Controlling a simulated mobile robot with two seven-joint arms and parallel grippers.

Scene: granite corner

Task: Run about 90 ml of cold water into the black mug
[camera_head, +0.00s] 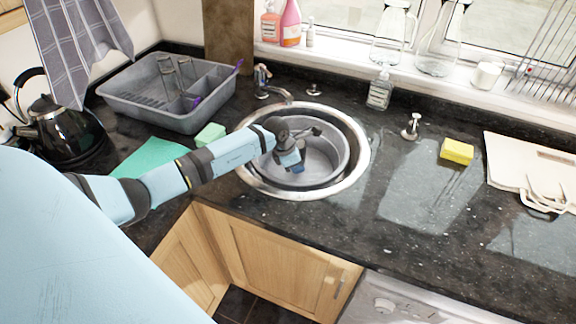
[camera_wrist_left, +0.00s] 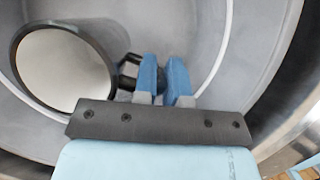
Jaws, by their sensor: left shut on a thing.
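My left gripper (camera_head: 293,160) is inside the round sink basin (camera_head: 335,185) in the head view, pointing down. In the left wrist view, its two blue fingertips (camera_wrist_left: 163,80) are shut on the handle of the black mug (camera_wrist_left: 103,48). The mug has a dark outside and a pale inside, and its open mouth faces the camera. I cannot tell whether any water is in it. In the head view I cannot make out the mug clearly behind my gripper and wrist. A chrome tap (camera_head: 264,82) stands behind the sink, its spout reaching toward the basin. No stream of water shows. My right gripper is not in view.
A grey dish rack (camera_head: 150,108) and a black kettle (camera_head: 66,135) stand left. A green sponge (camera_head: 210,135) lies between the rack and sink. A yellow sponge (camera_head: 457,151) and a pale board (camera_head: 510,165) lie right. A soap bottle (camera_head: 380,90) stands behind the sink.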

